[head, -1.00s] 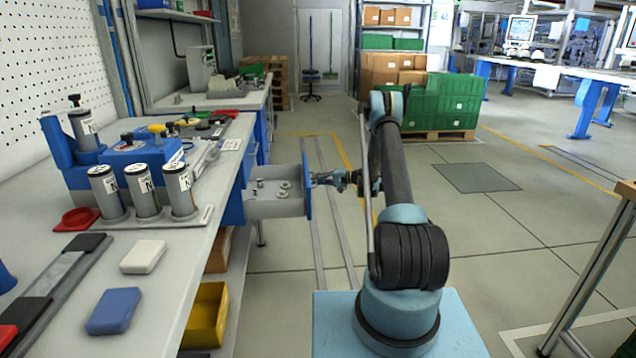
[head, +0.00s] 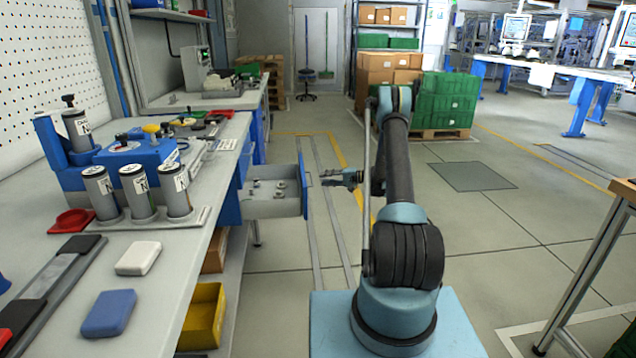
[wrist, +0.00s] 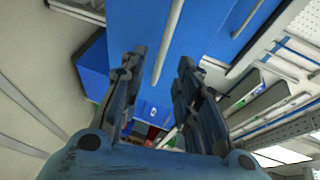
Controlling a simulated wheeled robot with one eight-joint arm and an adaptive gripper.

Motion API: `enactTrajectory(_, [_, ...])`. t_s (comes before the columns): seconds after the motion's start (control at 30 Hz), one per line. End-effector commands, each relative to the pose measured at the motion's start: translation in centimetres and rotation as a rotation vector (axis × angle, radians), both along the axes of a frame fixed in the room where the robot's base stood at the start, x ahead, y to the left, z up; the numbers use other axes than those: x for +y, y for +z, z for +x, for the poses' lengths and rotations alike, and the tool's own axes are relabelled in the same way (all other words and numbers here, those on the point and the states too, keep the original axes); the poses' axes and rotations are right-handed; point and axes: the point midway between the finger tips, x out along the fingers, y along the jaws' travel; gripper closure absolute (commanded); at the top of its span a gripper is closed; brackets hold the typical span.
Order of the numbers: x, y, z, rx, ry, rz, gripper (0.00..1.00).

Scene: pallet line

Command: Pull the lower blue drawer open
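A blue-fronted drawer (head: 303,188) stands pulled out from under the workbench in the head view. Its pale grey tray holds several small metal parts. I cannot tell for sure whether it is the lower one. My gripper (head: 325,178) is just right of the drawer front, with a small gap between them. In the wrist view my gripper (wrist: 160,66) has its two fingers apart and nothing between them. Blue panels (wrist: 215,35) with pale bar handles (wrist: 168,42) lie beyond the fingertips.
The workbench (head: 185,255) on the left carries grey cylinders (head: 136,192), a white block (head: 138,258) and a blue block (head: 109,313). A yellow bin (head: 205,315) sits on the shelf below. Green crates (head: 445,100) stand on a pallet behind.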

Motion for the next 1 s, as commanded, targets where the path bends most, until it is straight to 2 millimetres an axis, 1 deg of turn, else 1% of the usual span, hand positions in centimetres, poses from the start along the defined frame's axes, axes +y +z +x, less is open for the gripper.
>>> enactTrajectory(0.03, [-1.0,0.2,-0.3,-0.001,-0.003,0.0,0.7])
enactTrajectory(0.2, [-3.4,0.6,-1.0,0.0,-0.002,0.0,0.7])
enactTrajectory(0.37, [-4.5,0.8,-1.4,0.0,0.0,0.0,0.7])
enactTrajectory(0.5, [-4.9,0.9,-1.6,0.0,0.0,0.0,0.7])
enactTrajectory(0.8, [-4.8,1.0,-1.6,0.001,0.0,-0.002,0.7])
enactTrajectory(0.87, [-4.8,1.4,-1.6,0.002,0.001,-0.008,0.7])
enactTrajectory(0.97, [-4.5,2.8,-1.9,0.007,0.003,-0.03,0.7])
enactTrajectory(1.0, [-4.4,3.5,-2.2,0.01,0.004,-0.044,0.7])
